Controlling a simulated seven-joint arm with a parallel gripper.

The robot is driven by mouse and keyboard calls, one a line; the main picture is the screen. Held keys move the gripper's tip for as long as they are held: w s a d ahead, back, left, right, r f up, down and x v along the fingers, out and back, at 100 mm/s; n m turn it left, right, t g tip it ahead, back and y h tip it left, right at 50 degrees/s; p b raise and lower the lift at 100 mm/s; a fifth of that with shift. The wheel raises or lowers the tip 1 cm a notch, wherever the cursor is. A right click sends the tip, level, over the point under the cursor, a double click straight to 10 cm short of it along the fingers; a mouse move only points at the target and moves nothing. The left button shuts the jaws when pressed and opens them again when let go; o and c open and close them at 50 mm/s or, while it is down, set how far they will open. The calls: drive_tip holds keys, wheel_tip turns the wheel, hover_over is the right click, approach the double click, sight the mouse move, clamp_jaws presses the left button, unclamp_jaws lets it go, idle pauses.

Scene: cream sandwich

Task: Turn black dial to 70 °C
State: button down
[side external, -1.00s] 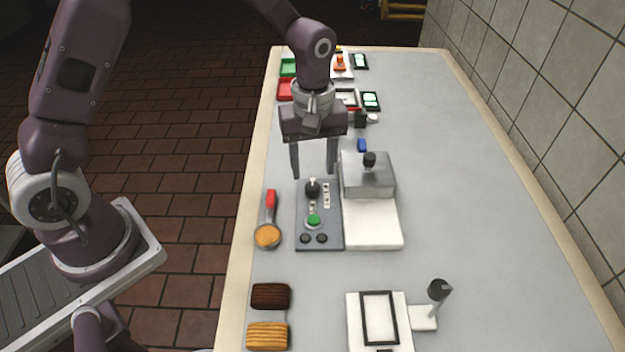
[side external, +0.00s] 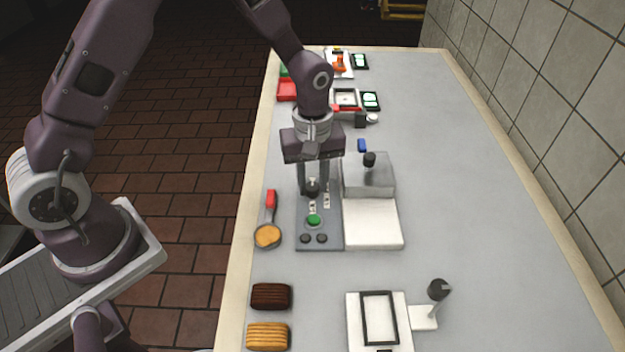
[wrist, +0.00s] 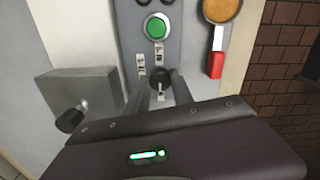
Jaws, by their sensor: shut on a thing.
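The black dial (side external: 312,188) sits on the grey control panel (side external: 301,221), above a green button (side external: 314,220). Small white label plates stand beside the dial; their text is too small to read. My gripper (side external: 313,191) is lowered over the panel, with its two fingers closed around the dial. In the wrist view the dial (wrist: 161,78) shows between the fingertips, with a light pointer mark on it. The green button (wrist: 157,27) is beyond it. Which temperature the dial points to cannot be told.
A metal press with a black knob (side external: 369,159) stands close to the right of the panel. A red-handled ladle (side external: 268,235) lies to the left. Dark and light biscuits (side external: 270,296) and a white stand with a frame (side external: 354,310) are nearer. The counter's right side is clear.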

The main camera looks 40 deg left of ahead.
drive_tip(key=m, duration=0.7)
drive_tip(key=shift+m, duration=0.3)
drive_tip(key=m, duration=0.3)
drive_tip(key=shift+m, duration=0.4)
drive_tip(key=m, duration=0.3)
drive_tip(key=shift+m, duration=0.3)
drive_tip(key=m, duration=0.4)
drive_tip(key=shift+m, duration=2.3)
